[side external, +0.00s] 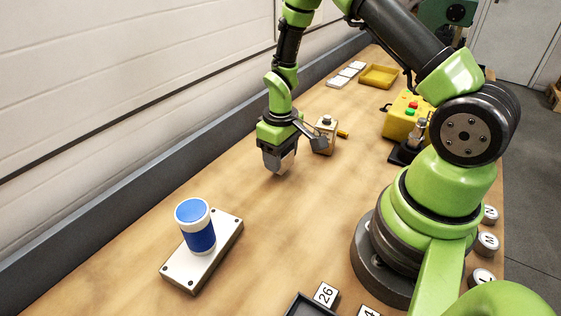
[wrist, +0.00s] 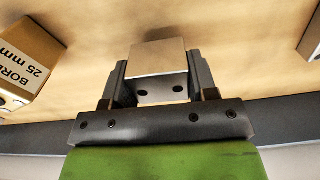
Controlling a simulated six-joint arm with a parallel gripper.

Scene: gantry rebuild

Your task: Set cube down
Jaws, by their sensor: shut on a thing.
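The cube (wrist: 158,58) is a plain metallic grey block with a bright top face, seen in the wrist view between my two dark fingers. My gripper (side external: 278,166) is shut on it and points down at the tabletop left of the arm's base. In the side view the fingers mostly hide the cube. Its lower end is low over or at the wood; I cannot tell whether it touches.
A tan block (side external: 325,136) stands close behind my gripper. A white plate (side external: 177,272) bears a blue-and-white cylinder (side external: 196,228) at the front left. A yellow button box (side external: 405,115) and yellow tray (side external: 379,77) are farther back. Wood between gripper and plate is clear.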

